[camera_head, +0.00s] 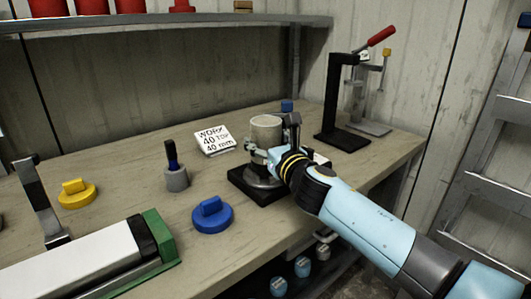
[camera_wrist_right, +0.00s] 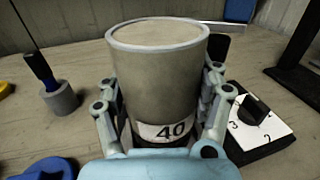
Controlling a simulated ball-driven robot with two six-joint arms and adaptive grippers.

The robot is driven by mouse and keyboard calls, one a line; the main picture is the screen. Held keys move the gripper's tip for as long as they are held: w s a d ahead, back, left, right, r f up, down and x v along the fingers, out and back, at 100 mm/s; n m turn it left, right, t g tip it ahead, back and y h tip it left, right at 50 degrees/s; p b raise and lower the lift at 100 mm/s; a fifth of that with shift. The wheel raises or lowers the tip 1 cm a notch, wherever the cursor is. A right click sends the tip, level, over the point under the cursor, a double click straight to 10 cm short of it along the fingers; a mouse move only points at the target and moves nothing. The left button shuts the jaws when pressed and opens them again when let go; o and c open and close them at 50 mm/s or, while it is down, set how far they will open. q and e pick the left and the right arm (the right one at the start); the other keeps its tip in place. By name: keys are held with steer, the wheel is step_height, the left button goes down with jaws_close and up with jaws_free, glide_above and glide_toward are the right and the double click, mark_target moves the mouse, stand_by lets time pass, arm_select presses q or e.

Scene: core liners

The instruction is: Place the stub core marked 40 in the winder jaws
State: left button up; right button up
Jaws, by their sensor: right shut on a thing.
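The stub core (camera_head: 266,128) is a short grey-beige cylinder, upright above the round steel top of a black-based fixture (camera_head: 240,183), which looks like the winder. In the right wrist view the core (camera_wrist_right: 157,75) fills the middle, and its white label reads 40. My right gripper (camera_head: 270,143) is shut on the core, with one finger on each side; it also shows in the right wrist view (camera_wrist_right: 161,95). The core's lower end is hidden behind the gripper, so I cannot tell whether it touches the fixture. My left gripper is not in view.
A blue knobbed disc (camera_head: 212,215), a grey cylinder with a dark post (camera_head: 176,178) and a yellow knobbed disc (camera_head: 77,194) stand left. A black press with a red lever (camera_head: 345,100) stands behind right. A numbered dial (camera_wrist_right: 262,120) is beside the gripper.

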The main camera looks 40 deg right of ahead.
steer(key=shift+f, duration=0.35)
steer(key=shift+r, duration=0.2)
steer(key=shift+f, duration=0.2)
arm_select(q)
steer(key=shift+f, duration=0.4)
arm_select(e)
steer(key=o, duration=1.1)
steer(key=shift+s+r, duration=0.1)
steer(key=shift+s, duration=0.1)
arm_select(q)
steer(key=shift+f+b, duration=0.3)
steer(key=shift+b, duration=0.05)
arm_select(e)
steer(key=s, duration=0.3)
steer(key=s+a, duration=0.1)
steer(key=s, duration=0.3)
steer(key=s+a, duration=0.1)
steer(key=s, duration=0.3)
steer(key=shift+s+a, duration=0.1)
steer(key=shift+s, duration=0.15)
